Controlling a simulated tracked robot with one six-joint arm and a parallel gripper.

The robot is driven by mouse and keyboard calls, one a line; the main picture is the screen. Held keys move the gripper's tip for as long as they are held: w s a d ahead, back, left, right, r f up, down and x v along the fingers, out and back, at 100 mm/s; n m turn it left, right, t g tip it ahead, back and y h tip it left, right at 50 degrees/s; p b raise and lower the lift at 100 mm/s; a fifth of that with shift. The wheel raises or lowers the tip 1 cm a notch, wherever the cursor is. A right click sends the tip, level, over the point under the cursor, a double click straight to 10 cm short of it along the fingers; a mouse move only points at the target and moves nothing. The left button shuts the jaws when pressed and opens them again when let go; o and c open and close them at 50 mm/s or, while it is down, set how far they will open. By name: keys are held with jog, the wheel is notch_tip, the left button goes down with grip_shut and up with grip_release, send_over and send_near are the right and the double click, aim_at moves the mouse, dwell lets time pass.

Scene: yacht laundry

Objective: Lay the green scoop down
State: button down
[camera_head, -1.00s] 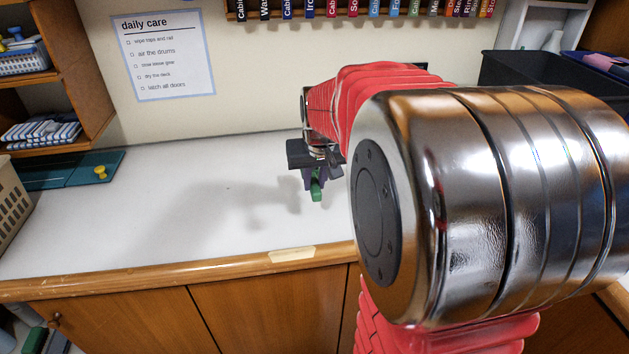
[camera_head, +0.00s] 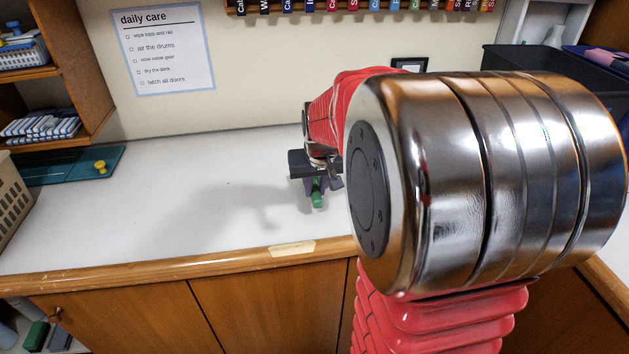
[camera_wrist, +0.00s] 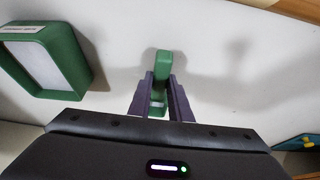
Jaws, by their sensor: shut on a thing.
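The green scoop (camera_head: 318,201) is in my gripper (camera_head: 316,186), over the white counter in the middle of the head view. In the wrist view the green scoop (camera_wrist: 162,64) shows between the two dark purple fingers of my gripper (camera_wrist: 160,92), which are shut on it. Its green part sticks out past the fingertips. The shadow of gripper and scoop falls apart from them on the counter, so the scoop seems held above it. My arm hides the counter to the right in the head view.
The white counter (camera_head: 150,220) is clear left of my gripper. A green open box with a pale inside (camera_wrist: 68,55) stands at the left in the wrist view. A teal board (camera_head: 60,168) with a yellow knob and a beige basket (camera_head: 12,205) are at the far left.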

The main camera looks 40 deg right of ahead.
jog(key=shift+f, duration=1.2)
jog(key=shift+f, duration=0.5)
jog(key=c, duration=1.8)
grip_release()
jog(key=shift+s+r, duration=0.1)
jog(key=shift+r, duration=0.05)
jog(key=shift+v, duration=1.35)
jog(key=o, duration=0.5)
